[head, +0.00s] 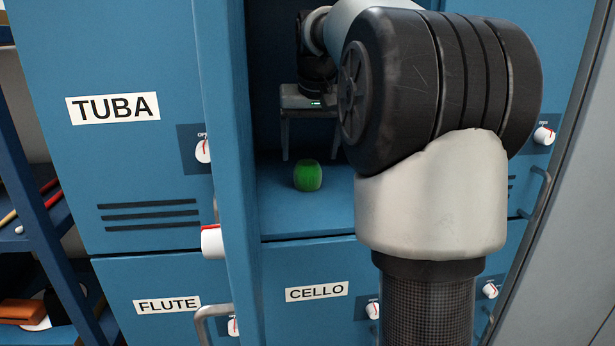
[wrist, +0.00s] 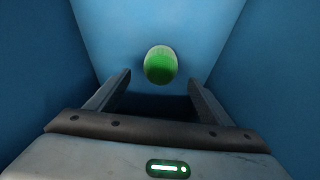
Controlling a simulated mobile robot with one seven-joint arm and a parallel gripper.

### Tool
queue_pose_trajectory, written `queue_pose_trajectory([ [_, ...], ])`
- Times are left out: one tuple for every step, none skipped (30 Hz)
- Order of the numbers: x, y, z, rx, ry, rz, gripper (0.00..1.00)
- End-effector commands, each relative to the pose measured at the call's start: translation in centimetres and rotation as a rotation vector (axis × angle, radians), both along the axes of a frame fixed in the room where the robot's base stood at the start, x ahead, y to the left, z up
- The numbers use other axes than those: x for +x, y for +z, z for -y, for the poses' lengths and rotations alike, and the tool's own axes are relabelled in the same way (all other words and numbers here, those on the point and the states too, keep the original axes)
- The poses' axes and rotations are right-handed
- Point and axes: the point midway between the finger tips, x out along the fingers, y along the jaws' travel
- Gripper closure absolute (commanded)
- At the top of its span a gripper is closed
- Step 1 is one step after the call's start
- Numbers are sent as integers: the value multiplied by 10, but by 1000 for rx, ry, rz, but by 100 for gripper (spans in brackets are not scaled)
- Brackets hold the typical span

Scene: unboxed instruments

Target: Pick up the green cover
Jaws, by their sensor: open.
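The green cover (head: 308,175) is a small rounded green piece. It sits on the floor of an open blue locker compartment, in the middle of the head view. My gripper (head: 309,158) hangs above and around it inside the compartment, pointing down, with its two fingers apart. In the wrist view the green cover (wrist: 160,65) shows just beyond the gap between the open fingers (wrist: 160,90). I see no contact between the fingers and the cover. My arm hides the right part of the compartment in the head view.
The blue compartment walls (wrist: 45,70) stand close on both sides. An open locker door (head: 228,120) with a red and white knob (head: 212,241) juts out at left. Closed lockers labelled TUBA (head: 113,108), FLUTE (head: 167,305) and CELLO (head: 316,291) surround the opening. A shelf (head: 40,215) stands far left.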

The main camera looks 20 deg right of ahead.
Motion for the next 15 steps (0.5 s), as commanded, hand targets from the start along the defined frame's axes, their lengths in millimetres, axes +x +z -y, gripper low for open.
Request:
queue_pose_trajectory([
  [2, -8, 1, 0, 0, -4, 26],
  [4, -12, 2, 0, -1, -3, 26],
  [6, -16, 2, 0, 0, -2, 26],
  [7, -18, 2, 0, -1, -2, 26],
  [7, -19, 3, 0, 0, -2, 26],
  [8, -21, 3, -1, 0, -1, 26],
  [8, -22, 3, -1, 0, 0, 26],
  [9, -24, 3, -1, 0, -1, 26],
  [9, -27, 3, 0, 0, -2, 26],
  [10, -31, 3, 0, 0, -3, 26],
  [11, -35, 3, 0, 0, -3, 26],
  [12, -41, 3, 1, 0, -3, 26],
  [13, -46, 3, 2, 0, -5, 26],
  [15, -50, 3, 1, 0, -3, 26],
  [16, -57, 4, 2, -1, -5, 26],
])
